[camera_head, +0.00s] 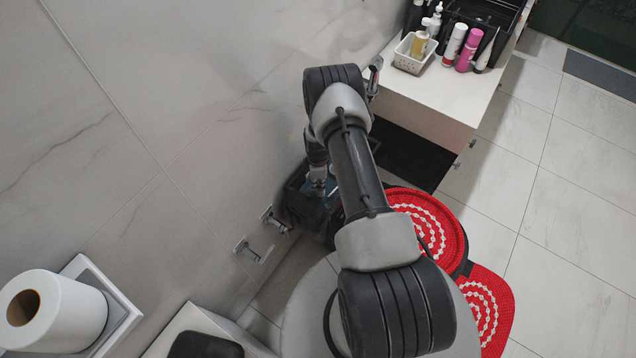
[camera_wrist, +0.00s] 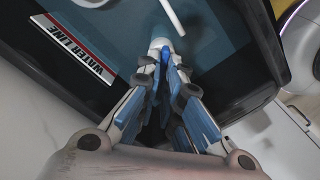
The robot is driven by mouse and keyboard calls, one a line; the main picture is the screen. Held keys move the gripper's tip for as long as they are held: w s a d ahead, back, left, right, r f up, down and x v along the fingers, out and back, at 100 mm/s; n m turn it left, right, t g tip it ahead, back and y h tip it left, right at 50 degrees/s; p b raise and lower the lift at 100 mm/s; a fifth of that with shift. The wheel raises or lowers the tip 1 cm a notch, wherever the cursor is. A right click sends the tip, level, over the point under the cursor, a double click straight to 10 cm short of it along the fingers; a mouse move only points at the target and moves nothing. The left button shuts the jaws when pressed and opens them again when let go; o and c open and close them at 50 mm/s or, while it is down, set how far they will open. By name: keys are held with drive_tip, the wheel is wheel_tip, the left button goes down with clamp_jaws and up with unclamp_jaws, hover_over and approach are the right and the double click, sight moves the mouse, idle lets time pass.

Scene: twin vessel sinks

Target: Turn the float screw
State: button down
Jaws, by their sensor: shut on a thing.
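My gripper (camera_wrist: 164,58) points down into an open dark tank with bluish water, its fingers close together at the tips. It is shut on a small pale piece (camera_wrist: 160,42), which I take for the float screw; the fingertips hide most of it. A thin white rod (camera_wrist: 172,16) lies just beyond the tips. In the head view my gripper (camera_head: 318,184) reaches into the dark tank (camera_head: 296,203) against the wall; the screw cannot be made out there.
A red and white "WATER LINE" label (camera_wrist: 78,50) is on the tank's inner wall. The tank's dark rim (camera_wrist: 262,40) runs close on the right. In the head view, a red round mat (camera_head: 440,222), wall fittings (camera_head: 272,219) and a counter with bottles (camera_head: 430,95) surround the arm.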

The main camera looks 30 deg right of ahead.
drive_tip(key=shift+f+m+b, duration=0.15)
drive_tip(key=shift+m+b, duration=0.15)
drive_tip(key=shift+b, duration=0.05)
drive_tip(key=shift+m, duration=0.4)
drive_tip(key=c, duration=1.8)
unclamp_jaws()
drive_tip(key=shift+o, duration=0.2)
drive_tip(key=shift+r, duration=0.2)
wheel_tip(320, 180, up, 12)
